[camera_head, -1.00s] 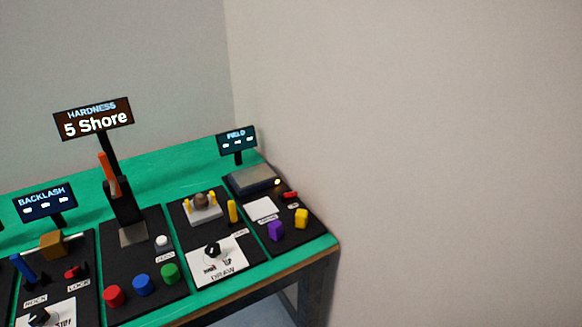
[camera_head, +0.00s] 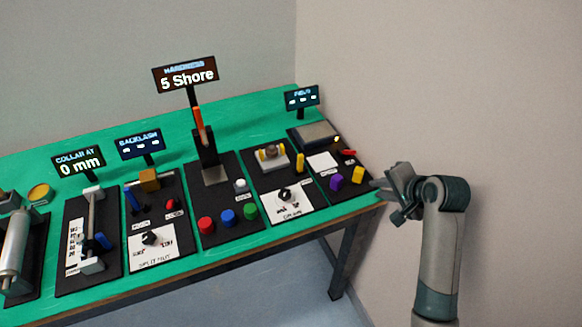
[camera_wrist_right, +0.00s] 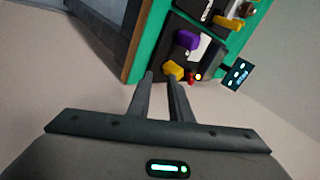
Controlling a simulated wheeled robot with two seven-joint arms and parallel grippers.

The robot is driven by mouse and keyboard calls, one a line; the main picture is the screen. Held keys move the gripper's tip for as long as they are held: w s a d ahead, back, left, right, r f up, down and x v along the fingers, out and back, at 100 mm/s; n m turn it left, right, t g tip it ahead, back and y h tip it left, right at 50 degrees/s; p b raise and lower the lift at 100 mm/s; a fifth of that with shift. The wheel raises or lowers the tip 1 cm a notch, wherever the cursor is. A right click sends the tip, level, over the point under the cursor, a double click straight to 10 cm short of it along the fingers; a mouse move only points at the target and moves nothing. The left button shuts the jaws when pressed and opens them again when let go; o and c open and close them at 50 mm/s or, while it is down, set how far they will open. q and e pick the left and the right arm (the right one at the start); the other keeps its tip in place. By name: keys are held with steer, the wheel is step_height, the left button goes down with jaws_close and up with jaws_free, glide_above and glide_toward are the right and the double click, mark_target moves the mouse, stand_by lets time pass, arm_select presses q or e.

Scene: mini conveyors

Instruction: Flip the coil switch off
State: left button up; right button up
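The FIELD station is a black panel at the right end of the table. It holds a small red switch (camera_head: 349,152), probably the coil switch, whose label is too small to read. My right gripper (camera_head: 378,184) is just right of the table corner, apart from the switch. In the right wrist view its fingers (camera_wrist_right: 161,76) stand apart with nothing between. My left gripper is out of view.
The FIELD display (camera_head: 302,97) stands behind the panel, beside a grey plate (camera_head: 317,134). Other stations with knobs, buttons and levers fill the green table (camera_head: 225,120) leftward. A wall is close on the right. The space in front of the table is free.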

mark_target(353, 154)
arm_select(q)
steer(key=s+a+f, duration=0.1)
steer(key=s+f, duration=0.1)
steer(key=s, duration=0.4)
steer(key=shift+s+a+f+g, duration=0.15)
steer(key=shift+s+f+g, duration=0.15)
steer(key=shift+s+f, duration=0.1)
arm_select(e)
steer(key=w+r+m+t, duration=0.1)
steer(key=w+r+m, duration=0.1)
steer(key=w+r, duration=0.2)
step_height(353, 154, up, 4)
steer(key=shift+w+d+f+m+y, duration=0.2)
steer(key=shift+w+d+m+y, duration=0.1)
steer(key=shift+d+y, duration=0.15)
arm_select(q)
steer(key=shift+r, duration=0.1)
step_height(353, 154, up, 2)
steer(key=p, duration=0.2)
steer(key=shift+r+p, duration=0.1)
steer(key=shift+p, duration=0.2)
arm_select(e)
steer(key=x, duration=1.7)
steer(key=shift+w+f, duration=0.15)
steer(key=shift+f, duration=0.05)
jaws_close()
